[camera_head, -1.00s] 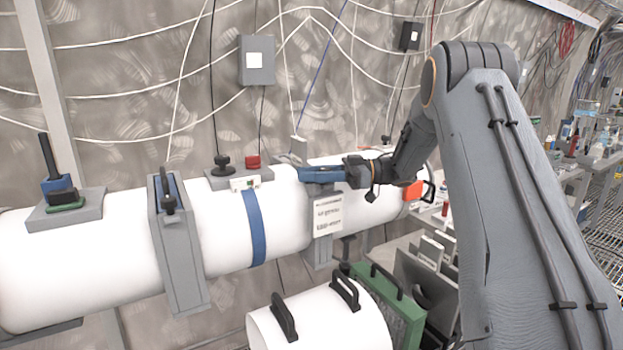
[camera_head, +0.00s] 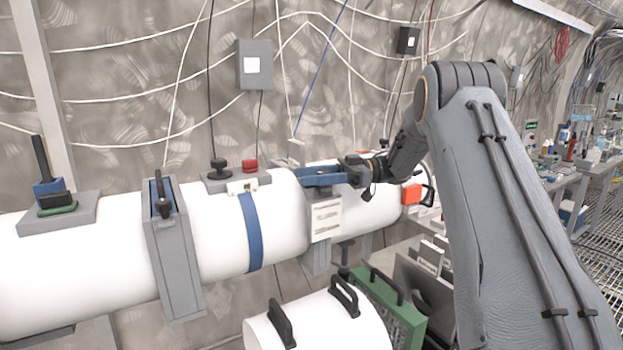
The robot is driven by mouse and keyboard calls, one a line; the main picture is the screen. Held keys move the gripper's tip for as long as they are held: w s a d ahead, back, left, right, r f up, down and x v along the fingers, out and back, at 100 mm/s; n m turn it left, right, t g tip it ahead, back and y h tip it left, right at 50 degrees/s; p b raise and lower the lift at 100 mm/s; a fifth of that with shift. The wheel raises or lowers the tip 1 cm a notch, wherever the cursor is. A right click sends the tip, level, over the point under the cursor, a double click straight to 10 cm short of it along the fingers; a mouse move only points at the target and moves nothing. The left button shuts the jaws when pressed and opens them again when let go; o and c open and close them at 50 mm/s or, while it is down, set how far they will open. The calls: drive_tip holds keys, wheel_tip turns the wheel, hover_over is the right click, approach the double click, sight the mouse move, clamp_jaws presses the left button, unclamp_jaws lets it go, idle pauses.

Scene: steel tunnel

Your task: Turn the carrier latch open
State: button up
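A long white cylinder (camera_head: 100,262) lies across the view with grey clamps and collars. My gripper (camera_head: 303,179) reaches in from the right above the grey collar (camera_head: 325,212) near the cylinder's middle. Its blue fingers point left and look spread apart, with nothing clearly held. A latch at this collar cannot be made out; the fingers cover its top. A grey clamp (camera_head: 180,265) further left carries a dark handle (camera_head: 163,200) with a blue part. At the far left, a blue block with an upright dark lever (camera_head: 42,162) stands on a grey plate.
A red button (camera_head: 249,164) and a black knob (camera_head: 219,168) sit on a grey block left of my gripper. An orange part (camera_head: 412,194) is right of it. Below are a white drum (camera_head: 325,325) and a green case (camera_head: 398,310). Cables hang on the wall behind.

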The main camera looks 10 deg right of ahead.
drive_tip(key=shift+s+a+f, duration=0.1)
drive_tip(key=shift+a, duration=0.05)
drive_tip(key=d, duration=0.2)
drive_tip(key=d+b, duration=0.1)
drive_tip(key=d, duration=0.1)
drive_tip(key=d+b, duration=0.1)
drive_tip(key=d, duration=0.2)
drive_tip(key=shift+w+f, duration=0.1)
drive_tip(key=shift+w, duration=0.2)
drive_tip(key=shift+d, duration=0.4)
drive_tip(key=shift+r, duration=0.2)
